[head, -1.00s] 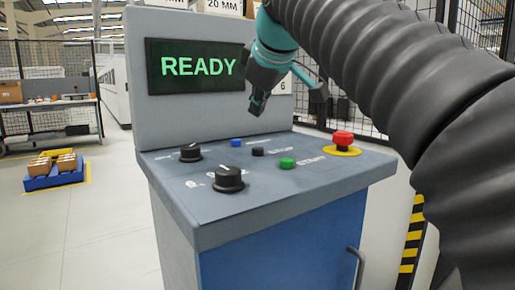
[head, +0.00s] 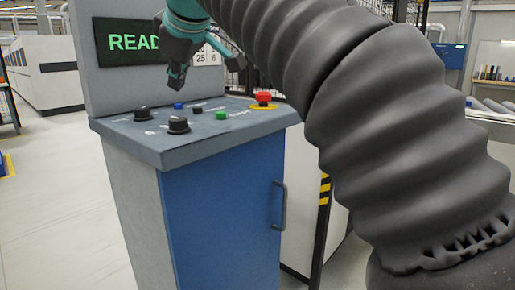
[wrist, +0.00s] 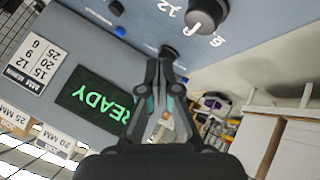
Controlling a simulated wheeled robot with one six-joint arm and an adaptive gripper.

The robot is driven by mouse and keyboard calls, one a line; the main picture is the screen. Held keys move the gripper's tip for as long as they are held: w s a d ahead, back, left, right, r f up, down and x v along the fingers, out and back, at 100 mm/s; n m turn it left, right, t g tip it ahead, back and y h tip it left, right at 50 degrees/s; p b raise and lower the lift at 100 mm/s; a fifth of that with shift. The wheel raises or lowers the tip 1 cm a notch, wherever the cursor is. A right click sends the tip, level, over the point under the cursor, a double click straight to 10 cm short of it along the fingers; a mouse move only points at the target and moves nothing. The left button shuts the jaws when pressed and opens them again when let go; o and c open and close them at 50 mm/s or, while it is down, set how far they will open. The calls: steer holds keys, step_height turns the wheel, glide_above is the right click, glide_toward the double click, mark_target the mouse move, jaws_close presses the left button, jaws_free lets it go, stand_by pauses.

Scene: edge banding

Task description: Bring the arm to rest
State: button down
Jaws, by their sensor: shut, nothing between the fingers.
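My gripper (head: 177,82) hangs above the back part of the control console's sloped top, in front of the console's screen (head: 125,42). Its fingers are shut and empty. In the wrist view the gripper (wrist: 166,68) has its fingertips together, with the console top beyond them. My arm, in a dark ribbed sleeve, runs from the lower right up to the top of the head view and hides part of what is behind it. The screen's green text reads READY, with its right end covered by my gripper in the head view.
The blue and grey console (head: 220,215) carries black knobs (head: 178,124), a green button (head: 221,115), a blue button (head: 179,106) and a red emergency button (head: 263,97). A door handle (head: 279,205) sticks out from its front. Clear floor (head: 60,210) lies to the left.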

steer(key=s+d+f+m+h, duration=0.15)
steer(key=d+f+m, duration=0.25)
steer(key=d+f, duration=0.4)
steer(key=s+d+f+m+h, duration=0.1)
steer(key=s+d+f+m, duration=0.2)
steer(key=d+f, duration=0.5)
steer(key=s+d+f+m+g+h, duration=0.1)
steer(key=s+d+f+m, duration=0.3)
steer(key=s+d+f, duration=0.3)
steer(key=s+d+f+m+g+h, duration=0.1)
steer(key=s+d+f+m, duration=0.3)
steer(key=f, duration=1.1)
steer(key=s+d, duration=0.3)
steer(key=s, duration=0.2)
steer(key=shift+d, duration=0.4)
